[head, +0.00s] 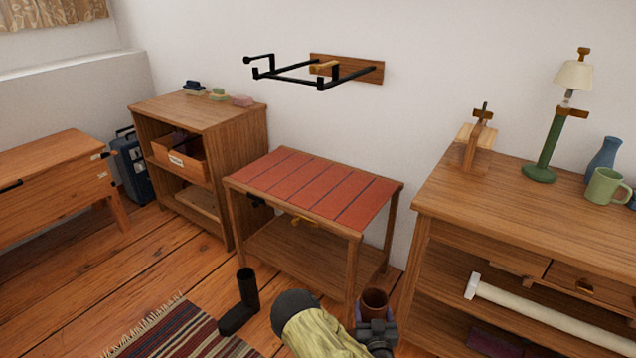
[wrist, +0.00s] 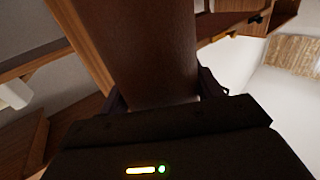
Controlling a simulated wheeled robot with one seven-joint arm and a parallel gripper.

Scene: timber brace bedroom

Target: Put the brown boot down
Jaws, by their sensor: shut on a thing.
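The brown boot (head: 375,300) is upright in my gripper (head: 376,325) at the bottom of the head view, in front of the red-topped table. Only its open top and a little of its shaft show there; its foot is hidden. In the wrist view the brown shaft (wrist: 150,50) fills the middle, between the two fingers of my gripper (wrist: 163,98), which is shut on it. How far the sole is from the floor cannot be seen.
A black boot (head: 239,304) stands on the wooden floor (head: 130,290) beside the striped rug (head: 180,332). The low table (head: 315,188) with a red slatted top and lower shelf is just behind my gripper. A wooden desk (head: 520,205) stands close on the right.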

